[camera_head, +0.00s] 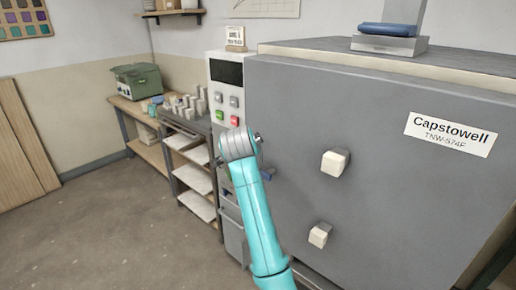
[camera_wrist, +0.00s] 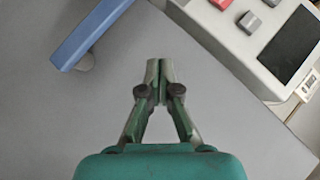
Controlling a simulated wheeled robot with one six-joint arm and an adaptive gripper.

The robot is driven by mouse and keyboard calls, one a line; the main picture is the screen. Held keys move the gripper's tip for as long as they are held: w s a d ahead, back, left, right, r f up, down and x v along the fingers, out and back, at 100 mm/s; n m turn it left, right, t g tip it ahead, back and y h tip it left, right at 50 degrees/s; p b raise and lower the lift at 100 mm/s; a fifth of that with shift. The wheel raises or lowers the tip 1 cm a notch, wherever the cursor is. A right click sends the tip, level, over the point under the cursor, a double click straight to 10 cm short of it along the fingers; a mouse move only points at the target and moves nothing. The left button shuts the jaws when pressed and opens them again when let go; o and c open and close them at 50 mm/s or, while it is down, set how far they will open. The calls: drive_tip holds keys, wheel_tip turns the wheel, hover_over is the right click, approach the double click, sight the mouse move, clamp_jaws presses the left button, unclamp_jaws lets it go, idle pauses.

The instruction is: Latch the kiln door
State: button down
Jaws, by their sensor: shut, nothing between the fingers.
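The kiln door (camera_head: 385,115) is the large grey face with the Capstowell label, at the right of the head view. A blue bar (camera_wrist: 88,32), which looks like the latch handle, lies slanted at the upper left of the wrist view, on a grey surface. A small blue piece of it (camera_head: 267,174) shows beside my arm in the head view; the rest is hidden. My gripper (camera_wrist: 159,68) is shut and empty, with its tips apart from the bar, to its right in the wrist view. In the head view my arm mostly hides the gripper.
The control panel (camera_head: 226,100) with red, green and grey buttons stands left of the door and shows at upper right in the wrist view (camera_wrist: 235,45). Two pale knobs (camera_head: 334,163) (camera_head: 319,235) stick out of the door. A shelf (camera_head: 194,178) stands left; the floor there is clear.

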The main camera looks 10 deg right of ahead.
drive_tip(key=w+a+f+n+g+h, duration=0.2)
drive_tip(key=w+a+f+n+g, duration=0.1)
drive_tip(key=f, duration=0.4)
drive_tip(key=shift+w+a+g, duration=0.35)
drive_tip(key=shift+w+g, duration=0.35)
drive_tip(key=shift+w, duration=0.35)
